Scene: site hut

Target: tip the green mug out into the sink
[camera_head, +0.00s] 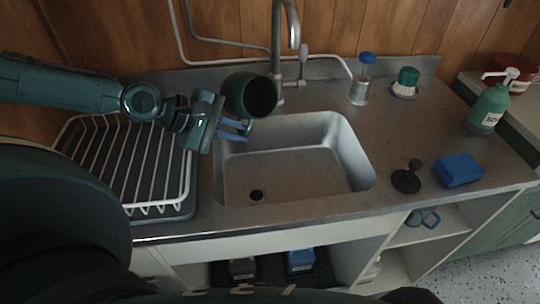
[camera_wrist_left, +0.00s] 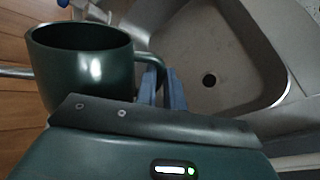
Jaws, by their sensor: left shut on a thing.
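The dark green mug (camera_head: 249,96) is held above the back left corner of the sink, its opening turned toward the head camera. My left gripper (camera_head: 243,129) is shut on the mug's handle with its blue fingers. In the left wrist view the mug (camera_wrist_left: 84,72) fills the upper left, and its handle runs to the gripper fingers (camera_wrist_left: 162,88). The sink (camera_head: 290,172) is empty, with a dark drain hole near its front left. I cannot see what is inside the mug. My right gripper is not in view.
A white dish rack (camera_head: 187,188) stands left of the sink. A tap (camera_head: 277,55) rises behind it, close to the mug. On the right are a blue-capped bottle (camera_head: 361,80), a green-topped brush (camera_head: 405,82), a black plug (camera_head: 406,180), a blue sponge (camera_head: 459,170) and a soap bottle (camera_head: 488,108).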

